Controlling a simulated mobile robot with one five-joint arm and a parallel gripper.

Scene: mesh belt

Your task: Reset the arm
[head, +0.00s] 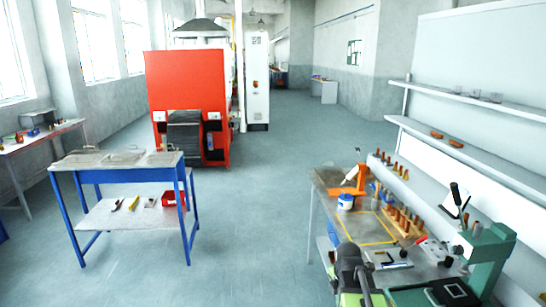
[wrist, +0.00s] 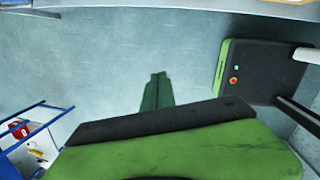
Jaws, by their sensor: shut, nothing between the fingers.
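My gripper (wrist: 157,92) shows in the wrist view as two dark green fingers lying side by side, closed together and empty. They point up the picture over bare floor and touch nothing. In the head view, a dark grey and green part of my arm (head: 352,268) stands at the bottom, right of the middle, in front of the workbench (head: 325,178). I cannot make out the fingers there.
The workbench carries a blue-and-white pot (head: 346,201), wooden pegs and a green press (head: 488,250). A blue-framed table (head: 75,178) with a red bin (head: 172,198) stands left. A red furnace (head: 185,80) stands behind. The middle floor is clear.

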